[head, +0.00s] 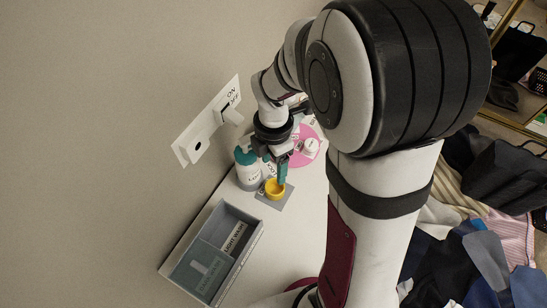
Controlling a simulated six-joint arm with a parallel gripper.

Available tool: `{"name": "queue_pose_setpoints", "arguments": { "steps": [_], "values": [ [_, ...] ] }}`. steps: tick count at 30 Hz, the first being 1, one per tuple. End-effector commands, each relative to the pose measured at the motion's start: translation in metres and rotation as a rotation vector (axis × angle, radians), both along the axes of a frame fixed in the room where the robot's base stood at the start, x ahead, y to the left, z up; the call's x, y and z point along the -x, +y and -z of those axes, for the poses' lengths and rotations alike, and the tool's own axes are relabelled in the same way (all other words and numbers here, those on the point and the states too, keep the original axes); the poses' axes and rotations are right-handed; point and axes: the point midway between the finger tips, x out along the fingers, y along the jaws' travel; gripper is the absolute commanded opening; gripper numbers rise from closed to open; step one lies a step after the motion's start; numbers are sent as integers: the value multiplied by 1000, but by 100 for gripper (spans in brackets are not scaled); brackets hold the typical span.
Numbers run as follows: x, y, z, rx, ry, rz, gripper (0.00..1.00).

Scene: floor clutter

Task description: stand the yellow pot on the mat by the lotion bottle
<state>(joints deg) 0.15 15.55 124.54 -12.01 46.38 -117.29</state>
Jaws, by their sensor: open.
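The yellow pot (274,189) stands upright on the small grey mat (270,203), on the white surface. The lotion bottle (246,168), white with a teal top, stands just behind and to the left of the mat. My gripper (277,173) points down at the pot, with a teal finger close against its far right side. The fingers are open, though one is partly hidden. I cannot tell whether a finger touches the pot.
A grey divided box (250,246) with labelled compartments sits in front. A pink round item (302,158) and a white jar (311,146) lie behind my gripper. A switch plate (198,139) is on the wall. Clothes (487,258) and dark bags clutter the right.

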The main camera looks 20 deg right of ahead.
Motion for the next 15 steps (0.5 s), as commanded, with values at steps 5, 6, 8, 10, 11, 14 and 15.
{"name": "queue_pose_setpoints", "arguments": {
  "steps": [5, 6, 8, 10, 11, 14, 15],
  "values": [
    [0, 0, -20, 0, -1, 2, 67],
    [2, 0, -24, -2, -2, 23, 67],
    [10, 1, -33, -6, 0, 130, 67],
    [32, 5, -51, -22, 3, 417, 67],
    [46, 7, -60, -31, 9, 588, 67],
    [97, 16, -84, -60, 51, 1206, 67],
    [116, 19, -89, -67, 72, 1434, 67]
  ]
}}
